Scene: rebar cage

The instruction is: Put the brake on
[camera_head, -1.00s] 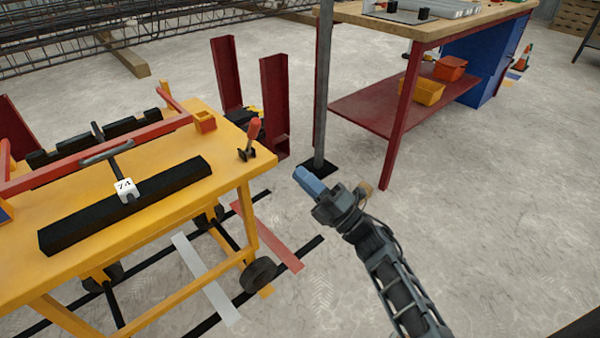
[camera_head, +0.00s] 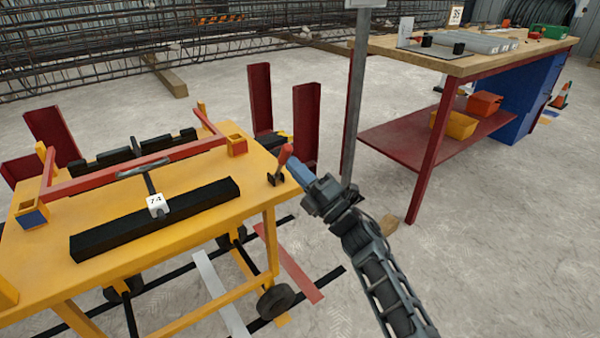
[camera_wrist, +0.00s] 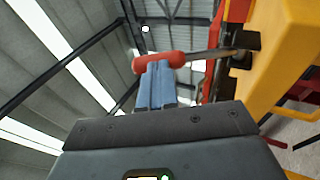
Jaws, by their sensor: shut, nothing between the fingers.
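The brake lever has a red handle (camera_head: 285,157) and stands tilted up from a dark bracket on the right corner of the yellow cart top (camera_head: 252,190). In the wrist view the red handle (camera_wrist: 158,62) lies across the tips of my gripper (camera_wrist: 156,85), with its metal shaft running right to the cart. My gripper (camera_head: 296,168) has blue fingers, shut with nothing between them. The fingertips are right beside the handle, on its right side in the head view. I cannot tell whether they touch it.
A black bar (camera_head: 155,220) and a red frame (camera_head: 130,160) lie on the cart. A grey post (camera_head: 355,100) stands just behind my gripper. Dark red uprights (camera_head: 305,125) stand behind the cart. A workbench (camera_head: 460,60) is at the back right.

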